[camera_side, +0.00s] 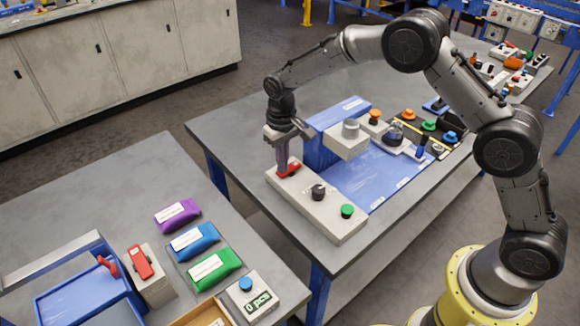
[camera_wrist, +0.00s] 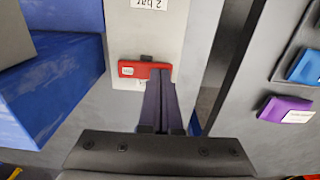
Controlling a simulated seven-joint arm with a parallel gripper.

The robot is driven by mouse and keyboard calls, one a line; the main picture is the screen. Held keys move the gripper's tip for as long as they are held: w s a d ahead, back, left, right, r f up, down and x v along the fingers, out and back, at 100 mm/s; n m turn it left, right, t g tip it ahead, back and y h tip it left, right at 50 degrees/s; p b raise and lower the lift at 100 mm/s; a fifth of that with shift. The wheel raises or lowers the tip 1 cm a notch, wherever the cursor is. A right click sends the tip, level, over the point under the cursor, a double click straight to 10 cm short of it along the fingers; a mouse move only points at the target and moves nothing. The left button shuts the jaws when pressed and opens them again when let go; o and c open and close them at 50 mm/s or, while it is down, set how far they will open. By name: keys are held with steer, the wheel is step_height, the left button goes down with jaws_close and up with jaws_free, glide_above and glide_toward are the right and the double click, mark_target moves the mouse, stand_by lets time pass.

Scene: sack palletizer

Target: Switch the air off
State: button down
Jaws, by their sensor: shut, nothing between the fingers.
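A red lever (camera_side: 291,170) sits at the far left end of a pale grey control box (camera_side: 333,219) on the table. In the wrist view the red lever (camera_wrist: 140,71) lies crosswise over the box, with a small white label on its left end. My gripper (camera_side: 283,166) points down at the lever. In the wrist view my gripper's fingertips (camera_wrist: 160,78) are shut together, empty, at the lever's right part. They appear to touch it or be very close; I cannot tell which. The lever's right end is partly hidden by the fingers.
The same box carries a black knob (camera_side: 318,191) and a green button (camera_side: 347,211). A blue machine with a grey head (camera_side: 347,143) stands just right of my gripper. Purple (camera_side: 177,215), blue and green sacks lie on the nearer table, which has another red lever (camera_side: 140,262).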

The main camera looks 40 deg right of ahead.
steer(key=shift+r, duration=3.5)
steer(key=s+d+r+t, duration=0.1)
steer(key=s+d+r, duration=0.1)
steer(key=s+r, duration=0.35)
steer(key=s+d+r+m+t, duration=0.1)
steer(key=s+d+r+t, duration=0.15)
steer(key=r, duration=0.55)
steer(key=s+d+r+t, duration=0.1)
steer(key=s+d+r, duration=0.1)
steer(key=s+r, duration=0.35)
steer(key=s+d+r+t, duration=0.1)
steer(key=s, duration=0.5)
steer(key=s+d+r, duration=0.2)
steer(key=s, duration=0.4)
steer(key=s+f, duration=0.8)
steer(key=s, duration=0.1)
steer(key=shift+s+d+f+n, duration=0.15)
steer(key=shift+s+f+n, duration=0.1)
steer(key=shift+n, duration=0.15)
